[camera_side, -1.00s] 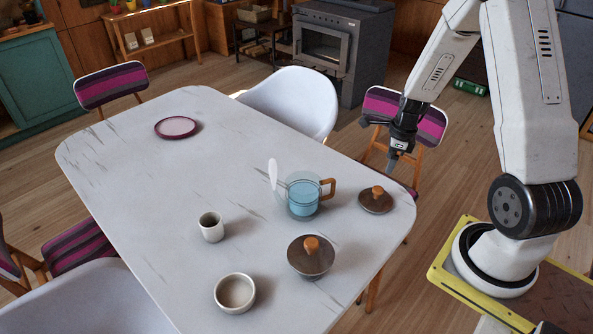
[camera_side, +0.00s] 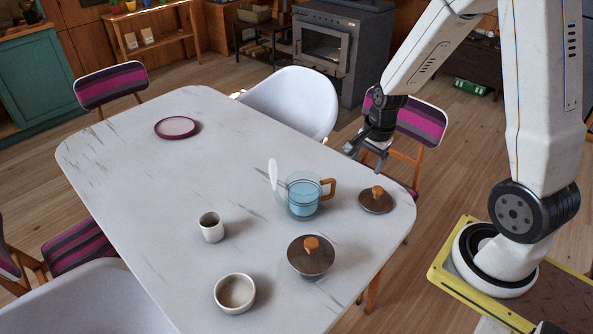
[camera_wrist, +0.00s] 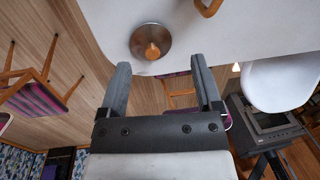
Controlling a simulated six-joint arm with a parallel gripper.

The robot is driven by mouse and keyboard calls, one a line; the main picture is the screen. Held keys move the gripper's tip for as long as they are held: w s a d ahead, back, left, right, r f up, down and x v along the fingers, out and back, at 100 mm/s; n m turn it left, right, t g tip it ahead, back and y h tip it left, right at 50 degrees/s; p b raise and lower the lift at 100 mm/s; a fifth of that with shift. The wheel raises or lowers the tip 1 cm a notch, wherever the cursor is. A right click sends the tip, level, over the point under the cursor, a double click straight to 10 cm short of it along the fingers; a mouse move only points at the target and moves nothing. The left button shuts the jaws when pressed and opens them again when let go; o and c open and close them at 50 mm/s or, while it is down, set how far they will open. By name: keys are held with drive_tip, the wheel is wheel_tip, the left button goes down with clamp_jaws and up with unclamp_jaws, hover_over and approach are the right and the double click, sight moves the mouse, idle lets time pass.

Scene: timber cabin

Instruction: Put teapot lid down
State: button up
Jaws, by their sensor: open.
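A flat dark lid with a wooden knob (camera_side: 376,203) lies on the table (camera_side: 130,170) near its right corner, beside a glass teapot (camera_side: 304,205). The teapot is open on top, holds blue liquid and has a wooden handle. My gripper (camera_side: 365,158) is open and empty, above and beyond the lid at the table's right edge. In the wrist view the lid (camera_wrist: 140,35) lies ahead of the spread fingers (camera_wrist: 160,64), apart from them. Part of the teapot's handle (camera_wrist: 211,6) shows at the top.
A dark round vessel or lid with a wooden knob (camera_side: 311,262) stands nearer the front. A small cup (camera_side: 212,230), a bowl (camera_side: 235,293) and a purple plate (camera_side: 176,127) are also on the table. A white chair (camera_side: 290,100) and a striped chair (camera_side: 421,120) stand behind.

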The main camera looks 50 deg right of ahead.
drive_tip(key=s+a+r+n, duration=0.2)
drive_tip(key=a+n, duration=0.4)
drive_tip(key=n, duration=0.2)
drive_tip(key=s+a+r+n+t, duration=0.1)
drive_tip(key=s+a+r+n, duration=0.1)
drive_tip(key=a+n, duration=0.4)
drive_tip(key=n, duration=0.3)
drive_tip(key=shift+a+r+n, duration=0.25)
drive_tip(key=shift+r+n, duration=0.05)
drive_tip(key=shift+r, duration=0.05)
